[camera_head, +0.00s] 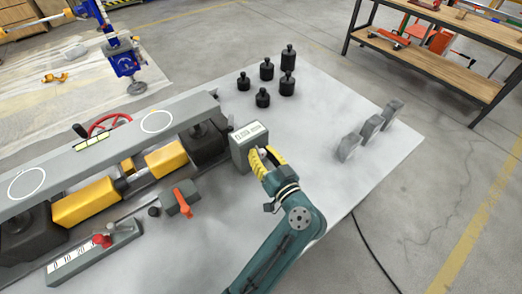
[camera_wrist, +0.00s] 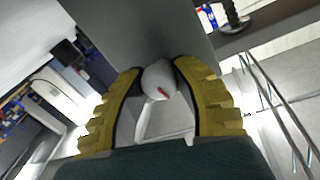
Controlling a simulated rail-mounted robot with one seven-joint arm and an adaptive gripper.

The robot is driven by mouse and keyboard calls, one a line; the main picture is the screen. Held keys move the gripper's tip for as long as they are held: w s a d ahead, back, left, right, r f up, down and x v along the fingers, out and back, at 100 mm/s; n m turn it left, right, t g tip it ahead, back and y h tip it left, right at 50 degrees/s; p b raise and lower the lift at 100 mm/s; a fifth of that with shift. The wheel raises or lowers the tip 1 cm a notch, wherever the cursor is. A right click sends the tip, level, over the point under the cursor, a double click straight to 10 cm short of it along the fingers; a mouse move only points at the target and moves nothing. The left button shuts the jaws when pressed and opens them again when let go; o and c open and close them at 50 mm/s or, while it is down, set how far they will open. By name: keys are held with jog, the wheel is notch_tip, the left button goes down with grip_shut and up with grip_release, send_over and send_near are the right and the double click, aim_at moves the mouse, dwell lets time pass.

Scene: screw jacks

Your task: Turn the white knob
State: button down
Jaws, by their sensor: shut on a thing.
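The white knob (camera_wrist: 160,80) has a small red mark and sits on the face of a grey box. In the wrist view it lies between the yellow fingers of my gripper (camera_wrist: 165,88), which are shut on it from both sides. In the head view the grey box (camera_head: 241,150) with a pale label on top stands on the table, and my gripper (camera_head: 264,158) reaches its right side. The knob is mostly hidden there by the yellow fingers.
A long grey beam with yellow blocks (camera_head: 86,203) lies left of the box. An orange-handled valve (camera_head: 182,199) and a scale box with a red knob (camera_head: 102,240) stand nearer.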

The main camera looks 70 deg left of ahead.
jog(key=m+p, duration=0.5)
jog(key=shift+r+m+h+p, duration=0.25)
jog(key=shift+m+h+p, duration=0.05)
jog(key=shift+h, duration=0.1)
jog(key=shift+w+f+m+g+h+p, duration=0.15)
jog(key=shift+m+g+p, duration=0.1)
jog(key=shift+m+p, duration=0.7)
jog(key=shift+s+f+m+g+h+p, duration=0.15)
jog(key=shift+m+g+p, duration=0.1)
jog(key=shift+m+p, duration=0.7)
jog(key=shift+w+m, duration=0.1)
jog(key=shift+m, duration=0.2)
jog(key=c, duration=0.7)
grip_release()
jog(key=shift+c, duration=0.2)
jog(key=v, duration=1.2)
